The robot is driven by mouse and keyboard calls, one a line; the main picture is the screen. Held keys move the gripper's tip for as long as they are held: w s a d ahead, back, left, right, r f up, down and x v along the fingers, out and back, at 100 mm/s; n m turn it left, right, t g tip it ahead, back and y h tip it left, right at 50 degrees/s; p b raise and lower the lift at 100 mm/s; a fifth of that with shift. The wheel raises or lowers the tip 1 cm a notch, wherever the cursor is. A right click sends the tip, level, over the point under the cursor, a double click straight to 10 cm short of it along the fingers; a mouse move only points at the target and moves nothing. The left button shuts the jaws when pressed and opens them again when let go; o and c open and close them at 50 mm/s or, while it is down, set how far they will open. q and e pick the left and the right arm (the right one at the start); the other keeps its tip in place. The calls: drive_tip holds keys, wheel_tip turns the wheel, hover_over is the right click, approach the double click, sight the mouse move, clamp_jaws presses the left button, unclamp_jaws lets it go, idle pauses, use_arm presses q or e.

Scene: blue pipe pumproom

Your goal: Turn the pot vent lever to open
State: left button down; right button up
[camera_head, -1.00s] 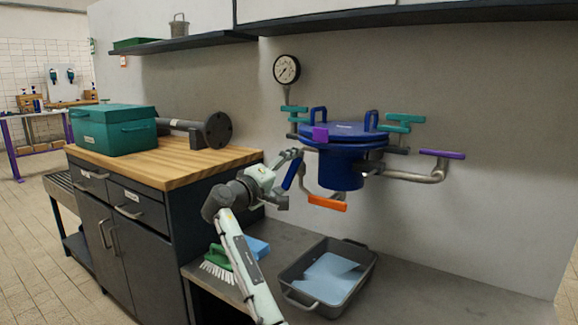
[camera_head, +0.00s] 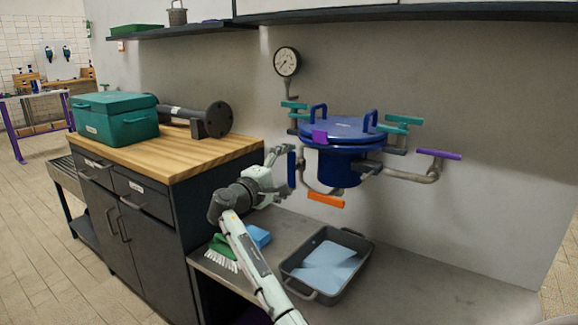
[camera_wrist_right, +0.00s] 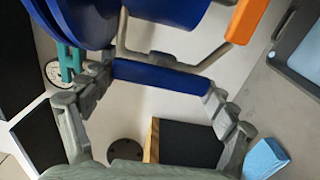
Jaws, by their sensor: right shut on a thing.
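A dark blue pot (camera_head: 340,165) with a clamped lid is mounted at the wall. A blue lever handle (camera_head: 291,170) stands upright at its left side, joined to a bent metal pipe. My right gripper (camera_head: 284,172) reaches it from the left. In the right wrist view the blue handle (camera_wrist_right: 160,77) spans between the two fingers, which touch its ends. Other levers on the pot have an orange handle (camera_head: 326,201), a purple handle (camera_head: 438,155) and teal handles (camera_head: 404,120). My left gripper is out of view.
A grey tray (camera_head: 288,268) with a light blue sheet sits on the counter below. A green brush (camera_head: 222,246) and a blue sponge (camera_head: 258,236) lie left of it, near my right arm. A wooden-topped cabinet (camera_head: 170,159) stands left. A gauge (camera_head: 287,61) is above the pot.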

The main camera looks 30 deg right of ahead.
idle(0.4)
drive_tip(key=o, duration=1)
drive_tip(key=v, duration=1.2)
drive_tip(key=shift+x, duration=5.95)
